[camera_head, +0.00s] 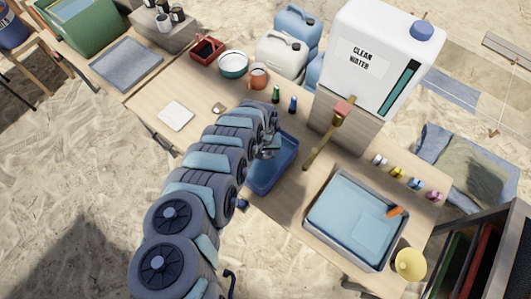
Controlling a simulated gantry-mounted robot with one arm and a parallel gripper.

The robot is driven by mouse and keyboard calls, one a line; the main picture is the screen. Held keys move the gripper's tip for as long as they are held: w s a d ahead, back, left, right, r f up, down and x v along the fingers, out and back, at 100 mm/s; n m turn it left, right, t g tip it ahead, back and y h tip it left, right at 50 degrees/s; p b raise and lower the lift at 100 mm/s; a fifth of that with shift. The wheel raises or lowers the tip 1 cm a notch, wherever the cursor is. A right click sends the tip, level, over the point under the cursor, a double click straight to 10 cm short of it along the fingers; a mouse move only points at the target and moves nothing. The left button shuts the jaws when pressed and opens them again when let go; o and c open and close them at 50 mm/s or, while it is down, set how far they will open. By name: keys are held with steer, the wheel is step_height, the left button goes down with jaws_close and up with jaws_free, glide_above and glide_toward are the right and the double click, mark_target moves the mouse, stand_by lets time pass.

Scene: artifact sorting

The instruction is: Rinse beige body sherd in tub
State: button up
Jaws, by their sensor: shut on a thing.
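My gripper (268,151) is over the blue tub (287,166), near its upper left part. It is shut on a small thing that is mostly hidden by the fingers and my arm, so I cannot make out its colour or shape. I cannot tell whether it touches water. My arm hides the left side of the tub. A small beige-brown piece (218,108) lies on the table left of my arm, near a white square sheet (175,115). I cannot tell if it is a sherd.
A large white water container (385,50) stands behind the tub on a wooden block. Small bottles (292,104) stand behind my gripper.

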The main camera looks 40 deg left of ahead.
mark_target(270, 152)
steer(key=shift+f+b, duration=2.6)
steer(key=shift+f, duration=0.25)
steer(key=shift+r, duration=0.1)
steer(key=shift+s+d+r+p, duration=0.15)
steer(key=shift+s+p, duration=0.55)
steer(key=shift+p, duration=0.45)
steer(key=shift+s+p, duration=0.55)
steer(key=shift+s+f, duration=0.2)
steer(key=w+b, duration=0.2)
steer(key=shift+w+f, duration=0.2)
steer(key=shift+w, duration=0.2)
steer(key=w+b, duration=0.3)
steer(key=shift+a+r, duration=0.1)
steer(key=shift+a, duration=0.25)
steer(key=shift+w+r, duration=0.1)
